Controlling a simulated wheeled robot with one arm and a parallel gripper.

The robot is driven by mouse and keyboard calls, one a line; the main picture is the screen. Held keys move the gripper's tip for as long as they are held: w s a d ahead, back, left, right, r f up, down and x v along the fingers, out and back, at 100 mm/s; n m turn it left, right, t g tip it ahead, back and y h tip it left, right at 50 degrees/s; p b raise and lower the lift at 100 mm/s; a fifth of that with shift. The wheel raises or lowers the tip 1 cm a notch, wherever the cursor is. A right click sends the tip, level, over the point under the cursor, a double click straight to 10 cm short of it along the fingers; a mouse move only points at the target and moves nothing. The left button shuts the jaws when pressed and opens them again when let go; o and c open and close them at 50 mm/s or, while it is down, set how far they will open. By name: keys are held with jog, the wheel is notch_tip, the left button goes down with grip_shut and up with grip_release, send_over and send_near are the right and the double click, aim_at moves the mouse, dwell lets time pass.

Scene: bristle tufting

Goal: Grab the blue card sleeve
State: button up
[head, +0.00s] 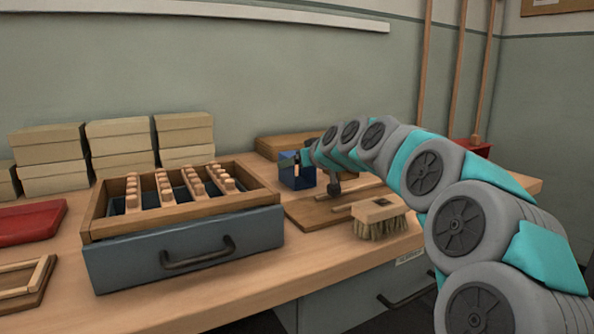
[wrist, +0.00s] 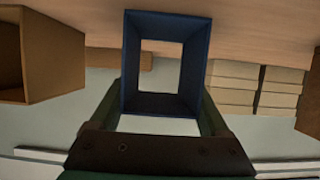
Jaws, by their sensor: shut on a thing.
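The blue card sleeve (head: 297,175) is a small open-ended square tube near the back of the bench, right of the drawer unit. My gripper (head: 307,158) is at it, with my arm reaching in from the right. In the wrist view the sleeve (wrist: 165,103) sits between the two fingers of my gripper (wrist: 162,118), which are shut on its outer sides. I look through its opening. The head view does not show clearly whether its underside touches the bench.
A blue-grey drawer unit (head: 190,247) holding several wooden pegs stands left of the sleeve. A wooden board (head: 312,216) and a brush (head: 380,219) lie in front and to the right. Stacked boxes (head: 122,141) and a red tray (head: 30,223) are at left.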

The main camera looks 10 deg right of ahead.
jog(key=c, duration=0.5)
jog(key=shift+r, duration=0.1)
jog(key=shift+c, duration=0.2)
